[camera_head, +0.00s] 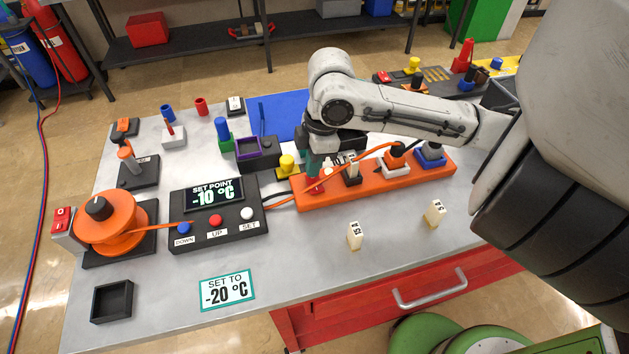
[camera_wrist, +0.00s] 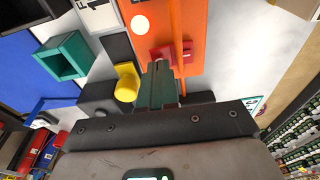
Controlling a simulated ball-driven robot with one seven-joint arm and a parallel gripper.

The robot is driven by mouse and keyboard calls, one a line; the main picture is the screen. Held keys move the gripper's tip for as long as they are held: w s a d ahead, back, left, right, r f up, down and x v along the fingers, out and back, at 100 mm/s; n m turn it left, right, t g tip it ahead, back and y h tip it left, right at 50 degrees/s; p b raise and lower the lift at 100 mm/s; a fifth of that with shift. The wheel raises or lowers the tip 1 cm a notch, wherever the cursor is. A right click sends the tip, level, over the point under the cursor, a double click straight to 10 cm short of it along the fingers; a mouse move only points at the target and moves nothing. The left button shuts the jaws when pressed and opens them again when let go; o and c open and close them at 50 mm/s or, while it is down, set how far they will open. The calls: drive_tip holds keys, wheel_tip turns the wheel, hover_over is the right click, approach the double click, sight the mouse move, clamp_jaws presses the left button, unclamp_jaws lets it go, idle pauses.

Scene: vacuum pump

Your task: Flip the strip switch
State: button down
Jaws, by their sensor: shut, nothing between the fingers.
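The orange power strip (camera_head: 430,168) lies on the grey table, with several plugs in it. Its red switch (camera_head: 314,188) is at the strip's left end. The switch also shows in the wrist view (camera_wrist: 165,54), on the orange strip (camera_wrist: 195,20). My gripper (camera_head: 312,174) points down at the switch, with its teal fingers shut and empty. In the wrist view the fingertips (camera_wrist: 161,66) are right by the switch and partly cover it. I cannot tell whether they touch it or which way it is tipped.
A controller (camera_head: 218,220) reading -10 °C stands left of the strip. A yellow knob (camera_head: 287,164) is close beside my gripper. An orange cable (camera_head: 352,158) crosses the strip near the fingers. Two cream fuses (camera_head: 355,235) stand in front; the table's front middle is mostly clear.

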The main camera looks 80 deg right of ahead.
drive_tip(key=shift+f+b, duration=0.4)
drive_tip(key=shift+f, duration=0.1)
drive_tip(key=shift+r, duration=0.1)
drive_tip(key=shift+r+p, duration=2.9)
drive_tip(key=shift+r, duration=0.55)
